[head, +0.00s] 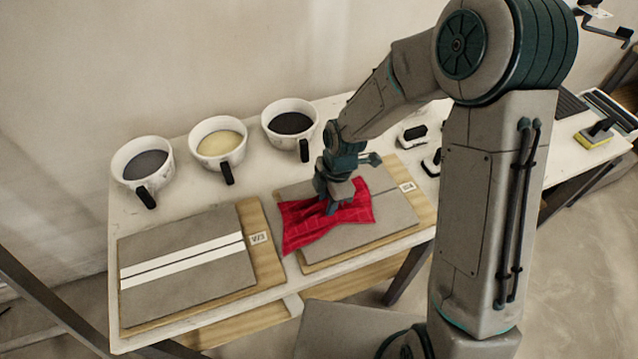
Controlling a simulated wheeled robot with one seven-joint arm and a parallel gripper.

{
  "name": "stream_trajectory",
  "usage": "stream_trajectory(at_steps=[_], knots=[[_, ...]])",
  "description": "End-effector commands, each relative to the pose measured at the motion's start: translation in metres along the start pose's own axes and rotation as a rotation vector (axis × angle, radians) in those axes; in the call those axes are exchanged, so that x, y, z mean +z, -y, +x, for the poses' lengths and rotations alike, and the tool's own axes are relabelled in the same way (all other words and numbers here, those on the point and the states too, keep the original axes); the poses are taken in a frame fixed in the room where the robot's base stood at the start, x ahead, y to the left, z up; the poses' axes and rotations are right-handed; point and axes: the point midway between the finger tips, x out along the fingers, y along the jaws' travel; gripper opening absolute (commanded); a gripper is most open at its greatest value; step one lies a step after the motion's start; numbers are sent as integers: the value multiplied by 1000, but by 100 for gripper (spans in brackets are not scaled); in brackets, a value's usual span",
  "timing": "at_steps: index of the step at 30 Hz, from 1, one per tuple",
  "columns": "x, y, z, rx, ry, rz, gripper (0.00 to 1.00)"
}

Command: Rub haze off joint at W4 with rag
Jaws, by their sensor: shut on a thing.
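The red rag (345,219) lies crumpled over the left and middle part of the grey tile board labelled W4 (388,223). My gripper (331,208) points down onto the rag and is shut on it. The rag's left edge reaches past the left side of the board. A thin joint line shows on the tile right of the rag. The rag hides the rest of the joint. I cannot tell from this view whether haze is on it.
The board labelled W3 (195,296), with white strips along its joint, lies to the left. Three handled cups, grey (132,158), cream (210,130) and black (307,110), stand behind. Small black-handled tools (411,136) and a yellow sponge float (593,137) are to the right.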

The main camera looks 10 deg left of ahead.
Motion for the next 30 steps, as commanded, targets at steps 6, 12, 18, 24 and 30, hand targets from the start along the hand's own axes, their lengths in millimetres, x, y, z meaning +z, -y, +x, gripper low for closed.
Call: stream_trajectory(at_steps=[6,12,18,24,30], knots=[[-11,-6,2,0,0,5,0],[-17,-6,-25,2,1,5,0],[-22,-6,-40,0,0,0,0],[-24,-6,-56,0,0,-1,0],[-28,-6,-71,0,0,-4,0]])
